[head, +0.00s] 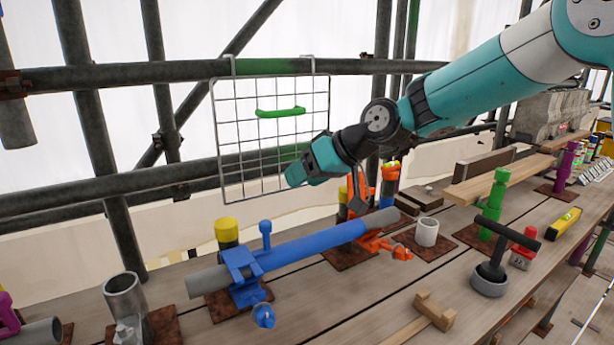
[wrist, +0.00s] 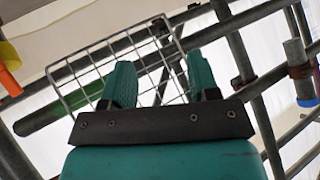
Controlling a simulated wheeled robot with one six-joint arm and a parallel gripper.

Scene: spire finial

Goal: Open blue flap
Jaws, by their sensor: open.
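A blue clamp (head: 247,292) sits around a grey and blue tube (head: 310,244) lying along the left part of the wooden bench. A blue flap (head: 240,264) lies over the top of the tube at this clamp and looks closed. A blue bolt (head: 265,236) stands up behind it, and a blue nut (head: 263,315) hangs in front. My gripper (head: 294,175) is above and to the right of the clamp, in front of the wire mesh panel. In the wrist view my gripper (wrist: 160,82) has its teal fingers apart with nothing held. The flap cannot be made out there.
The wire mesh panel (head: 233,145) with a green handle (head: 280,112) hangs from a scaffold tube (head: 185,73). A yellow-capped post (head: 227,232) stands behind the clamp. Orange parts (head: 378,243), a white cup (head: 427,232) and a black-handled tool (head: 489,279) are to the right.

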